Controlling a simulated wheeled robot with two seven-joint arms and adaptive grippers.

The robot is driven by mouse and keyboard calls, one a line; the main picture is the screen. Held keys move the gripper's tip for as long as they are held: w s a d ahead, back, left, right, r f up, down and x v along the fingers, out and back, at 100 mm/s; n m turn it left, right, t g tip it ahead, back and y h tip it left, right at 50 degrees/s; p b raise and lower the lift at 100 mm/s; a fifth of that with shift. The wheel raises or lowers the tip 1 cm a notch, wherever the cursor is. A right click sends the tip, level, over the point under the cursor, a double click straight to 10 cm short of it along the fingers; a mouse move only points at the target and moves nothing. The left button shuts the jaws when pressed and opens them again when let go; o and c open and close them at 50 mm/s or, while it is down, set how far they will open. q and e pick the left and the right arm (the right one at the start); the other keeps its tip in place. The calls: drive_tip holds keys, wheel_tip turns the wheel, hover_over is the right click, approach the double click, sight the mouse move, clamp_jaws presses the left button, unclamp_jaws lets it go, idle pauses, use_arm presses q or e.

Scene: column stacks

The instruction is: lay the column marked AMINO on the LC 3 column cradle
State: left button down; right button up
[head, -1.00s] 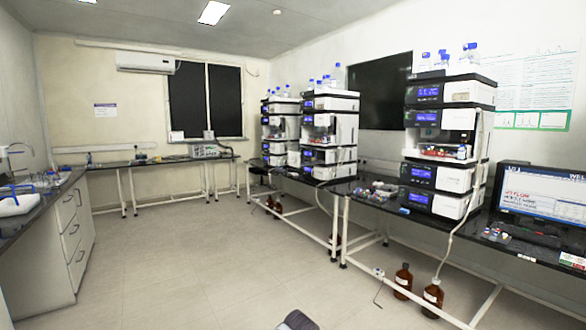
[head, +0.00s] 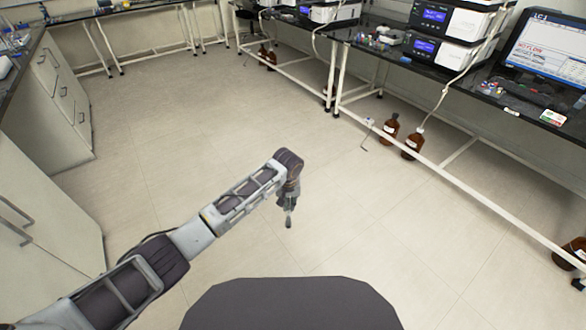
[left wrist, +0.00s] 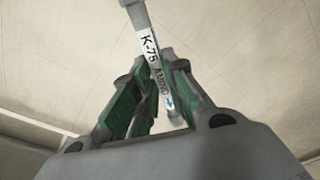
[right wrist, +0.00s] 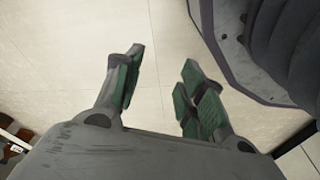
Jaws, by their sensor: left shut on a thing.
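The column marked K-75 AMINO (left wrist: 151,52) is a slim pale rod with a white label and a small blue arrow. It shows in the left wrist view. My left gripper (left wrist: 157,95) is shut on it, with green-padded fingers on both sides. In the head view my left gripper (head: 289,218) hangs low over the open floor, pointing down, away from the benches. My right gripper (right wrist: 158,75) shows in the right wrist view, with its fingers apart and nothing between them. I cannot make out the LC 3 column cradle in these views.
A dark bench (head: 383,53) with instrument stacks (head: 440,50) runs along the right. Small items lie on it by a monitor (head: 545,48). Brown bottles (head: 390,129) stand on the floor beneath. White drawers (head: 62,95) stand at left. The middle floor is clear.

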use_arm(q)
drive_tip(key=s+a+r+p, duration=0.2)
drive_tip(key=s+a+p, duration=0.3)
drive_tip(key=a, duration=0.5)
drive_tip(key=s+a+r+p, duration=0.2)
drive_tip(key=s+a+p, duration=0.3)
drive_tip(key=s+a, duration=0.4)
drive_tip(key=shift+s+a, duration=0.15)
drive_tip(key=shift+a, duration=1.1)
use_arm(e)
drive_tip(key=s+d+f, duration=0.3)
drive_tip(key=s+d, duration=0.2)
drive_tip(key=s, duration=0.4)
drive_tip(key=s+d+f+h, duration=0.1)
drive_tip(key=s+d+f, duration=0.3)
drive_tip(key=s, duration=0.5)
drive_tip(key=shift+d+f+g, duration=0.25)
drive_tip(key=shift+d+g, duration=0.05)
drive_tip(key=shift+d, duration=0.7)
drive_tip(key=shift+w, duration=0.1)
drive_tip(key=shift+c, duration=0.5)
